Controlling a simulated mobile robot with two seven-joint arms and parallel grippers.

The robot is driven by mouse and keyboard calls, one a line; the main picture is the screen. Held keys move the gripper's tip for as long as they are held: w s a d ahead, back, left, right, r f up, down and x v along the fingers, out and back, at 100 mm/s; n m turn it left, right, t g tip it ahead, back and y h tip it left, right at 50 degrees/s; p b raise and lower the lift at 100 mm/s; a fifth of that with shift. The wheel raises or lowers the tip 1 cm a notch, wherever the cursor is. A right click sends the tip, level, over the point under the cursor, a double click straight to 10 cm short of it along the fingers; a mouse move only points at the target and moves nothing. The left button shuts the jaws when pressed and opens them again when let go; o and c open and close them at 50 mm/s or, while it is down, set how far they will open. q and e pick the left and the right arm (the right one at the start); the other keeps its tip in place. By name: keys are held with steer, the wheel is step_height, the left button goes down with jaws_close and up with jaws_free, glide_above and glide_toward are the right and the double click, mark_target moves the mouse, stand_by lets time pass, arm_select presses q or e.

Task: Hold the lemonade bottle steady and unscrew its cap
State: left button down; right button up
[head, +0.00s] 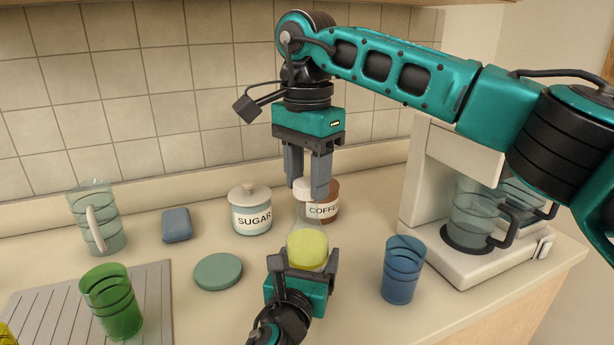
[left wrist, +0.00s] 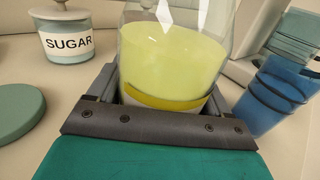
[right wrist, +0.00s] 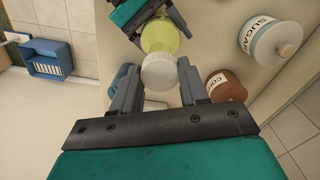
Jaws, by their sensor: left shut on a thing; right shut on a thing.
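The lemonade bottle (head: 307,247), clear with yellow liquid, stands upright on the counter; it fills the left wrist view (left wrist: 172,60). My left gripper (head: 303,264) is shut around its lower body from the front. My right gripper (head: 307,188) points down from above, shut on the white cap (head: 300,184) at the bottle's top. In the right wrist view the cap (right wrist: 160,72) sits between the fingers, in line with the bottle (right wrist: 160,38). The fingers partly hide the cap and neck in the head view, and I cannot tell how far the cap is turned.
The coffee jar (head: 328,208) stands close behind the bottle, with the sugar jar (head: 251,218) to its left. A blue glass (head: 402,270) and the coffee maker (head: 480,262) are at right. A green round lid (head: 218,271), green glass (head: 112,303) and pitcher (head: 105,225) are at left.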

mark_target(307, 183)
steer(key=shift+r, duration=2)
arm_select(q)
jaws_free()
